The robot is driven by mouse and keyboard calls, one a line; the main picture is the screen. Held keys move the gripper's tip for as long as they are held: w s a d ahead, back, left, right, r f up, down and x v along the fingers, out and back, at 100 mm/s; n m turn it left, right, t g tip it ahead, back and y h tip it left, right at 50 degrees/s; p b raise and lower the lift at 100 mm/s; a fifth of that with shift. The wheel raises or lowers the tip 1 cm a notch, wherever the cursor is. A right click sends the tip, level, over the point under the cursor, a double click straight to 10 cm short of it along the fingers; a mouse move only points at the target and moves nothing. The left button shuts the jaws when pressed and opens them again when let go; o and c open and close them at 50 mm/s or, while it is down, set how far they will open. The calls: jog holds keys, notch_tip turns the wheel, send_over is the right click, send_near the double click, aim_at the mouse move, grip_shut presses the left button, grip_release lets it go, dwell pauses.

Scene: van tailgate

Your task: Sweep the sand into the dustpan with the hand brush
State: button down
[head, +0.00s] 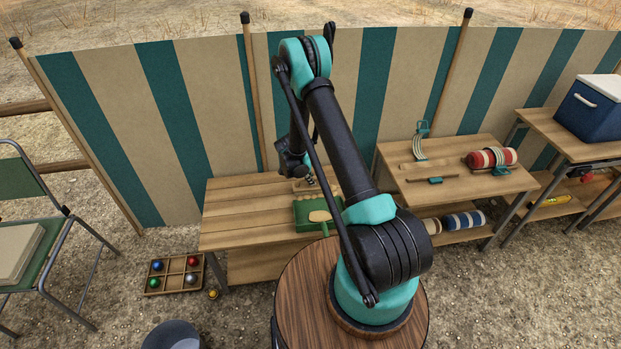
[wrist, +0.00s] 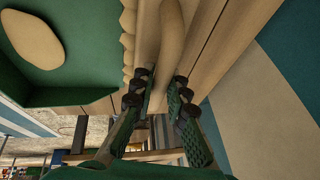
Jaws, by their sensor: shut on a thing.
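The green dustpan (head: 302,222) lies on the slatted wooden table, its handle pointing towards the front edge. A flat tan oval of sand (head: 320,216) lies in it; both also show in the wrist view, the sand (wrist: 30,38) within the green pan (wrist: 80,70). My gripper (wrist: 165,82) is shut on the handle of the hand brush (wrist: 172,35). The brush's scalloped tan bristles (wrist: 128,45) lie along the pan's edge; I cannot tell whether they touch it. In the head view the brush (head: 302,185) is at the pan's back edge, partly hidden by my arm.
A striped windbreak (head: 190,110) stands behind the table (head: 245,215). A second table (head: 460,185) to the right holds a red-and-cream roll (head: 492,157) and small tools. A compartment box of balls (head: 174,275) is on the ground at left. The table's left part is clear.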

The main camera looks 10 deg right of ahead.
notch_tip(320, 180, up, 7)
jog(key=w, duration=0.2)
dwell(0.6)
